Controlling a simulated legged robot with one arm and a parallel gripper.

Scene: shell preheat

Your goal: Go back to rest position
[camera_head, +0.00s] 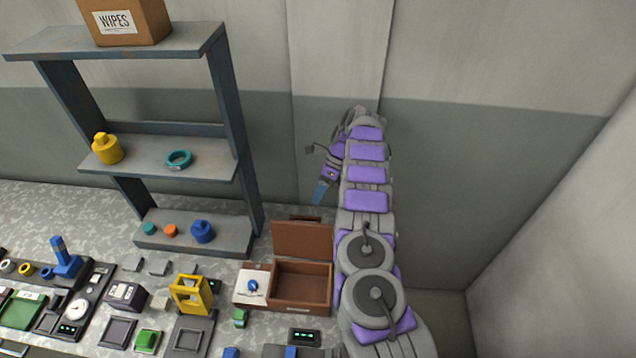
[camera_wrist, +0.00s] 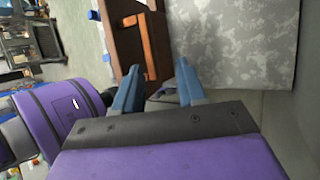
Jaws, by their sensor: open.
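My gripper (camera_wrist: 157,88) is open in the wrist view, with its two blue fingers apart and nothing seen between them. In the head view my purple and grey arm reaches up and away on the right side, and my gripper (camera_head: 320,192) hangs at its far end, pointing down. It is above and behind the brown wooden box (camera_head: 303,308), near the wall. The box stands with its lid (camera_head: 303,240) raised. The lid's brown edge also shows in the wrist view, close beyond the left finger.
A blue-grey shelf (camera_head: 236,110) stands at the left with a wipes carton (camera_head: 125,22), a yellow bottle (camera_head: 107,149) and a teal ring (camera_head: 179,159). A yellow frame (camera_head: 190,293) and several small parts crowd the worktop. Bare wall and corner lie to the right.

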